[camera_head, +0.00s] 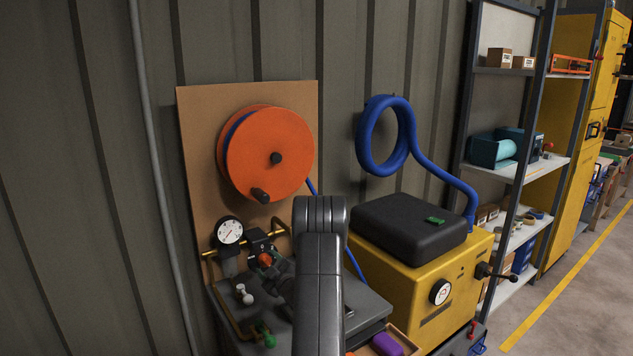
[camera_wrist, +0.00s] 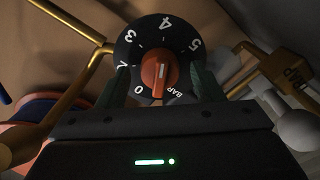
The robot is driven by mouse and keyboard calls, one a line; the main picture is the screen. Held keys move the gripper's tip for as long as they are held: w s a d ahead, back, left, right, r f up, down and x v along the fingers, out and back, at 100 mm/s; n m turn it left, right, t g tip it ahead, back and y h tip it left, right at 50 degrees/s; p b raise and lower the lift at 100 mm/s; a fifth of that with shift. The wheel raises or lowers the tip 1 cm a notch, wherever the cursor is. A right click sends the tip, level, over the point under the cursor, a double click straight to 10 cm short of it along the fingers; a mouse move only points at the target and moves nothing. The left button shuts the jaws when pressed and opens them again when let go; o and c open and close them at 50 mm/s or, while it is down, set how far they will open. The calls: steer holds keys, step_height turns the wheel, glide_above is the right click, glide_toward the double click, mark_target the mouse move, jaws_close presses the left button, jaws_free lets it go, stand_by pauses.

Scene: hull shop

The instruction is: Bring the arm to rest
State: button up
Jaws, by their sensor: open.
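My gripper (camera_wrist: 160,72) is open; its two dark fingertips stand left and right of a red-orange knob in the wrist view. I cannot tell whether they touch it. The red knob (camera_wrist: 158,80) sits on a black dial (camera_wrist: 128,45) with white figures and the letters BAR. A pale line marks the knob's face. In the head view the red knob (camera_head: 265,259) shows left of my grey arm, which reaches over the grey bench. My gripper is dark and partly hidden there, so its fingers are hard to make out.
A pressure gauge (camera_head: 229,231), brass pipe (camera_wrist: 70,85) and green knob (camera_head: 265,335) are close by. An orange hose reel (camera_head: 268,153) hangs above. A yellow machine (camera_head: 400,290) with a black top stands right, before a shelf (camera_head: 535,170). Open floor (camera_head: 575,300) lies far right.

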steer(key=shift+m, duration=0.4)
steer(key=b+v, duration=0.1)
steer(key=v, duration=0.6)
steer(key=p+x, duration=0.1)
steer(key=x, duration=0.5)
steer(key=shift+w+a+r, duration=0.1)
steer(key=shift+w+a, duration=0.15)
steer(key=shift+w, duration=0.05)
steer(key=shift+w+a+f, duration=0.1)
steer(key=shift+w+f, duration=0.1)
steer(key=shift+f, duration=0.05)
steer(key=shift+s+r+n+b, duration=0.1)
steer(key=shift+n+b, duration=0.35)
steer(key=shift+n, duration=0.55)
steer(key=n+b, duration=0.1)
steer(key=n, duration=0.4)
steer(key=shift+b, duration=0.35)
steer(key=n+b, duration=0.1)
steer(key=n, duration=0.5)
steer(key=shift+n+b, duration=0.35)
steer(key=shift+n, duration=0.05)
steer(key=n, duration=0.6)
steer(key=n+p, duration=0.1)
steer(key=n, duration=0.3)
steer(key=shift+r, duration=0.15)
steer(key=shift+n+p, duration=0.9)
steer(key=shift+n, duration=0.6)
